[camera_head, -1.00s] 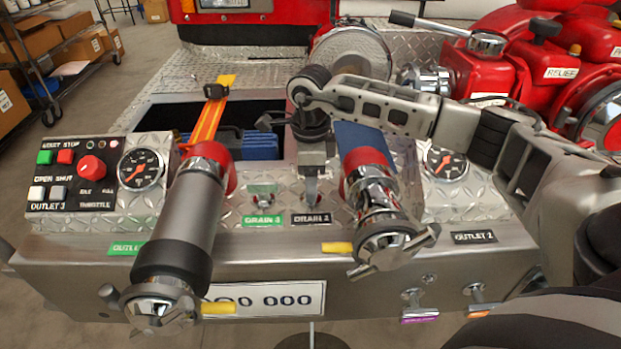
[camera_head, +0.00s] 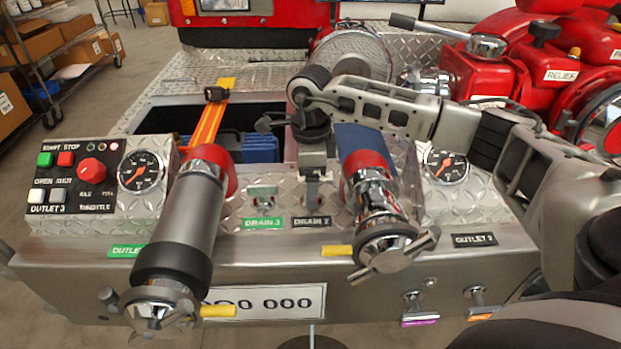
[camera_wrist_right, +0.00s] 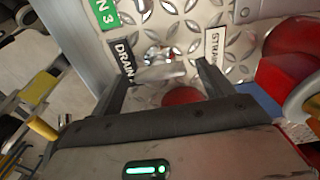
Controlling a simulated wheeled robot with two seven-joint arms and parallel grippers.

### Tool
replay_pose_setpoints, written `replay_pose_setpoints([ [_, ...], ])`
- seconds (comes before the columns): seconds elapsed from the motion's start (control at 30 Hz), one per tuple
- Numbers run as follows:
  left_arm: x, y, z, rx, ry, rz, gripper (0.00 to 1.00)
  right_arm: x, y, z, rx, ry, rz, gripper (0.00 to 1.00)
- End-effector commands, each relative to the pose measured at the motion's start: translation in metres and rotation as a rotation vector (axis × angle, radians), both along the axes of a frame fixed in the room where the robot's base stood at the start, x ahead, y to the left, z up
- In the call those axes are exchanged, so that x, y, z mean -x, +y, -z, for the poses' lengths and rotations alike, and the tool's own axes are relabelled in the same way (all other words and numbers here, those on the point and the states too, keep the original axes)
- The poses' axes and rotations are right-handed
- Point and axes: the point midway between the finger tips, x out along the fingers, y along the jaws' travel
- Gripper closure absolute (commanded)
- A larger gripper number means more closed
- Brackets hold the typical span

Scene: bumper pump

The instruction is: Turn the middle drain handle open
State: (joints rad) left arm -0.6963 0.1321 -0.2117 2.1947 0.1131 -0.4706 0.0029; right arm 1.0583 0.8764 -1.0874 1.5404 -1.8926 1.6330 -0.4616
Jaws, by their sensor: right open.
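The drain 2 handle (camera_wrist_right: 160,73) is a small silver lever on the diamond-plate panel, beside the black DRAIN 2 label (camera_head: 311,221). My right gripper (camera_head: 314,188) points down at it from above in the head view and hides most of it. In the right wrist view the open fingers (camera_wrist_right: 163,76) stand one on each side of the lever. I cannot tell whether either finger touches it. The drain 3 handle (camera_head: 263,193) is just to the left, above its green label. My left gripper is not in view.
Two large capped outlets flank the handles closely: a long grey one (camera_head: 185,225) at left and a shorter chrome one (camera_head: 378,205) at right. A control box (camera_head: 80,175) and gauges stand on the panel. An open bin with an orange strap (camera_head: 207,125) lies behind.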

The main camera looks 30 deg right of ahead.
Motion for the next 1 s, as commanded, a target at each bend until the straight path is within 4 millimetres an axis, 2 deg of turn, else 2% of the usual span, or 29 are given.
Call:
replay_pose_setpoints([
  [0.17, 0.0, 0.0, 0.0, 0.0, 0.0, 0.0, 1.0, -0.001, 0.0, -0.028, -0.001, -0.006, -0.001, 0.2],
  [0.4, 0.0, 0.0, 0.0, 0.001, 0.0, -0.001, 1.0, -0.001, 0.0, -0.087, -0.001, -0.008, 0.0, 0.2],
  [0.6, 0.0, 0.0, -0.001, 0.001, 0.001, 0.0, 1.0, -0.001, 0.0, -0.129, -0.001, -0.006, 0.0, 0.2],
  [0.8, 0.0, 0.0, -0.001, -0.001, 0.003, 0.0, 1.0, 0.0, 0.0, -0.152, -0.002, -0.003, -0.001, 0.2],
  [1.0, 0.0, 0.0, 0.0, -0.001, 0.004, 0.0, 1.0, 0.0, 0.0, -0.157, -0.001, -0.003, 0.0, 0.2],
])
